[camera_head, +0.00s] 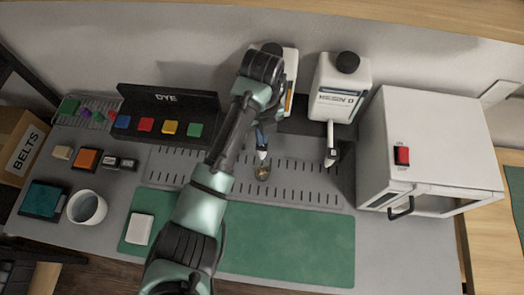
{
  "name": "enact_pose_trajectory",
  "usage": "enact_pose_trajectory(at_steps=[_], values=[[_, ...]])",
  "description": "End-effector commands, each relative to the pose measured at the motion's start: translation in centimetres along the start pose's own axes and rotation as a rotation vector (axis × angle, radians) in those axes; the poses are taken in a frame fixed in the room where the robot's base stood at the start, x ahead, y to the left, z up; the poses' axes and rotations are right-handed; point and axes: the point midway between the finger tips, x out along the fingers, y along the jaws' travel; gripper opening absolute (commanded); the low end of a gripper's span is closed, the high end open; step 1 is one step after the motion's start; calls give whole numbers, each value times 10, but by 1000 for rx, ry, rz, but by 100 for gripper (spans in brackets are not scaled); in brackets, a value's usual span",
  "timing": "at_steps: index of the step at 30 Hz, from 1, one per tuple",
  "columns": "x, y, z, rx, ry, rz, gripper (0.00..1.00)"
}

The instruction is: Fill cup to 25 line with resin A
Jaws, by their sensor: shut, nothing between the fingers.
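The resin A dispenser (291,62) is a white bottle at the back centre, largely hidden behind my arm. Its spout (262,153) points down toward the front. A small round cup (262,173) with a yellowish-brown look sits on the slotted grey plate just under the spout. The 25 line and fill level are too small to read. My gripper (265,124) is shut and empty, above and behind the cup near the dispenser's spout. My arm partly hides it, and I cannot tell whether it touches the dispenser.
The resin B dispenser (342,85) stands to the right, with a white oven-like box (426,130) beyond it. A white tub (87,207) sits front left. The green mat (290,245) is mostly clear.

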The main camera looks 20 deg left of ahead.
Motion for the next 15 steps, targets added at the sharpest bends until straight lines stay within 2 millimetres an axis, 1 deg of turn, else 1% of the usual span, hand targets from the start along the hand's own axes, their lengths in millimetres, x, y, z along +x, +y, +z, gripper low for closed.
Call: enact_pose_trajectory(at_steps=[5,15], values=[[-4,0,0,0,0,0,0],[-38,0,0,1,0,0,0]])
